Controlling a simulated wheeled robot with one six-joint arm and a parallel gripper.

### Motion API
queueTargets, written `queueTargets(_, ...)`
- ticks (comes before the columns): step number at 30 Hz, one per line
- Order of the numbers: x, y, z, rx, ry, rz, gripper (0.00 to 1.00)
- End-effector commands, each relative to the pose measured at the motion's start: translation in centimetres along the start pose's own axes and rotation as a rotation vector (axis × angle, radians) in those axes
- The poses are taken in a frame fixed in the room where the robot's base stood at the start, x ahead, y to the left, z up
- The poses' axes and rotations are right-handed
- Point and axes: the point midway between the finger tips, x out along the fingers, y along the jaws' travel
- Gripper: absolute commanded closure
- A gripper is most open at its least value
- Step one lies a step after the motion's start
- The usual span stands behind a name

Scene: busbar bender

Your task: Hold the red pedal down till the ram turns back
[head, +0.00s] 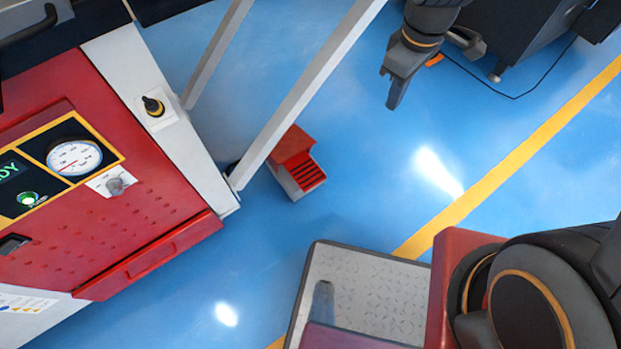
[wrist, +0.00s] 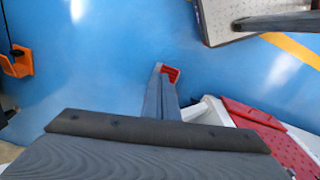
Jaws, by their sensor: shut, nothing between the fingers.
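The red pedal (head: 296,159) sits on the blue floor beside the foot of a slanting grey post. It has a red hood, a dark slotted red tread and a grey base. My gripper (head: 391,106) is up and to the right of it, with clear floor showing between them, and it does not touch the pedal. In the wrist view the shut, empty fingers (wrist: 160,88) point towards the pedal (wrist: 171,75) and hide part of it. The ram cannot be made out in either view.
The red and white machine (head: 150,215) at the left carries a dial gauge (head: 75,157), a lit green button (head: 28,198) and a partly cut-off green display. Grey posts (head: 310,85) stand near the pedal. A dark cabinet (head: 515,40) with a floor cable is at upper right.

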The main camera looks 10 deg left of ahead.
Motion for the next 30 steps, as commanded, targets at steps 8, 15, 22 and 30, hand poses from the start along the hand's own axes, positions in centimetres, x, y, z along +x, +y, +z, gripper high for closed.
queueTargets(8,11.0,-0.8,-5.0,-0.330,-0.007,-0.017,1.00)
queueTargets(15,19.6,-2.1,-8.8,-0.612,-0.011,-0.031,1.00)
queueTargets(22,27.9,-3.8,-12.2,-0.880,-0.013,-0.045,1.00)
queueTargets(30,36.4,-6.0,-15.2,-1.155,-0.013,-0.059,1.00)
